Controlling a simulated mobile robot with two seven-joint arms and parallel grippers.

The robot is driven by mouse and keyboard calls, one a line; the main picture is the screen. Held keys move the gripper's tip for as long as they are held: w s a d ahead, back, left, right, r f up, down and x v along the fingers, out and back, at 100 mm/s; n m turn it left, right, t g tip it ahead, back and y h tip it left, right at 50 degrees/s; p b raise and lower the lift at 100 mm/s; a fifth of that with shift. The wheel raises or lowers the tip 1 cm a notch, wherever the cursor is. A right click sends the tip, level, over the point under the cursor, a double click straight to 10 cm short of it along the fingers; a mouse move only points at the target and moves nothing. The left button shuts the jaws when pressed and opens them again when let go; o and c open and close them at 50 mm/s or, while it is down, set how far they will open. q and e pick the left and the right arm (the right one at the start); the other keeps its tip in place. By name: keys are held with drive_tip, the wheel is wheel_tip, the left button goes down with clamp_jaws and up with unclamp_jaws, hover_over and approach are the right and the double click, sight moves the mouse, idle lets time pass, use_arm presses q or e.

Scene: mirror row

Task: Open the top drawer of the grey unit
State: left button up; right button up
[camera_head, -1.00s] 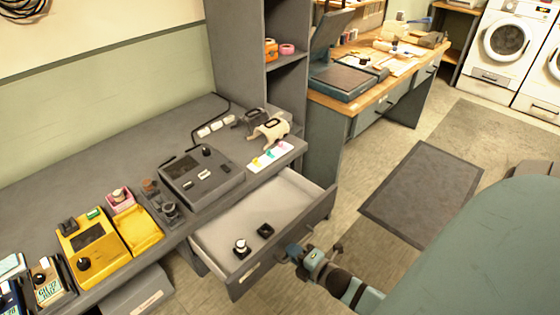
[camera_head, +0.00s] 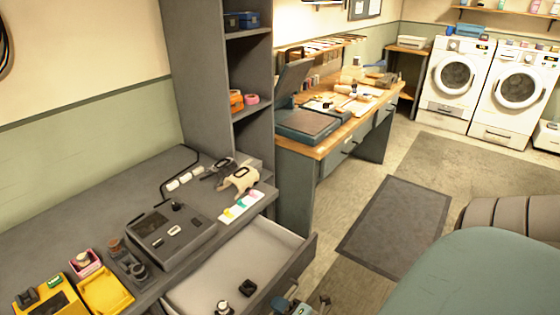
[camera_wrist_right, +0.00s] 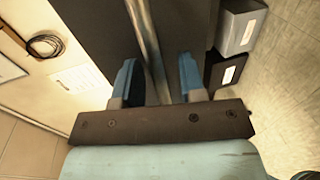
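The grey unit is a grey desk (camera_head: 60,222) with a drawer (camera_head: 285,236) pulled out below its top in the head view. Inside the drawer lie a white-and-black knob-like piece (camera_head: 223,307) and a small black piece (camera_head: 248,287). My right gripper (camera_head: 285,303) is at the drawer's front, mostly cut off by the lower edge. In the right wrist view its two blue fingers (camera_wrist_right: 157,82) stand apart on either side of a metal bar (camera_wrist_right: 150,45), with gaps visible. The bar appears to be the drawer's handle. My left gripper is not in view.
Devices, including a grey box (camera_head: 170,235) and a yellow one (camera_head: 105,290), stand on the desk. A grey shelf tower (camera_head: 200,80) rises behind. A wooden-topped workbench (camera_head: 335,140) stands beyond.

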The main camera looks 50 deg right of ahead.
drive_tip(key=v, duration=1.3)
drive_tip(key=shift+s, duration=0.4)
drive_tip(key=shift+d, duration=0.15)
